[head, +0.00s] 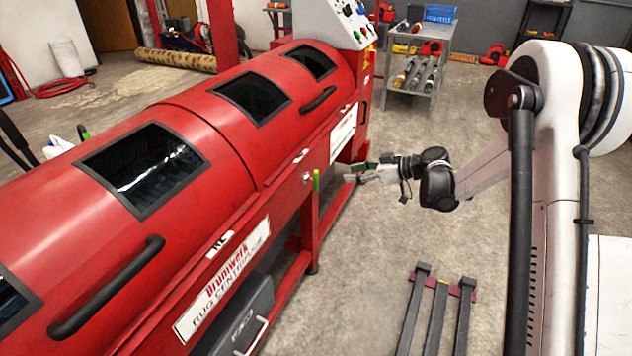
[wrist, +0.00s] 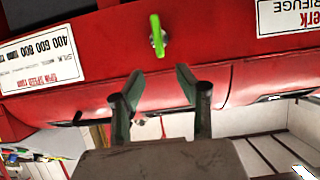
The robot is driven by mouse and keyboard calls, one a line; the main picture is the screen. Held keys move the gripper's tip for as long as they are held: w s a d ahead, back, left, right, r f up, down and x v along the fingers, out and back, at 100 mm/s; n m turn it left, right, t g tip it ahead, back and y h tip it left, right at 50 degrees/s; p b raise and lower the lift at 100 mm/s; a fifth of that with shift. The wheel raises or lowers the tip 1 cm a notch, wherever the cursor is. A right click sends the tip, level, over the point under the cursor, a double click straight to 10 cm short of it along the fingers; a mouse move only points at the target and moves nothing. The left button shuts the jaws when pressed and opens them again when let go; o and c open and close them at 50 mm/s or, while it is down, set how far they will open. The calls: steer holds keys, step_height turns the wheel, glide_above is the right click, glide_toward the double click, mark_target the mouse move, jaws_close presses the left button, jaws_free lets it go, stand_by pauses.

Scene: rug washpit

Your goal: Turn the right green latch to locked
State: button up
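A green latch (head: 316,181) stands upright on the front of the red rug centrifuge (head: 225,150), near the right end of its lid. It is the only green latch I can make out on the machine's front. In the wrist view the green latch (wrist: 157,35) sits on the red body, beyond the fingertips and roughly in line with the gap between them. My gripper (head: 356,173) is just right of the latch in the head view, apart from it. In the wrist view my gripper (wrist: 158,80) has its two fingers spread with nothing between them.
Black lid handles (head: 105,290) stick out along the centrifuge front. A control panel (head: 338,20) rises at its far end. Dark bars (head: 438,310) lie on the floor at front right. A metal cart (head: 420,60) stands at the back. The floor between is clear.

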mark_target(318, 177)
steer(key=b+x, duration=0.2)
steer(key=x, duration=0.5)
steer(key=b+x, duration=0.1)
steer(key=x, duration=0.6)
steer(key=shift+w+f+b, duration=0.1)
steer(key=shift+f+b, duration=0.2)
steer(key=shift+b, duration=0.05)
jaws_close()
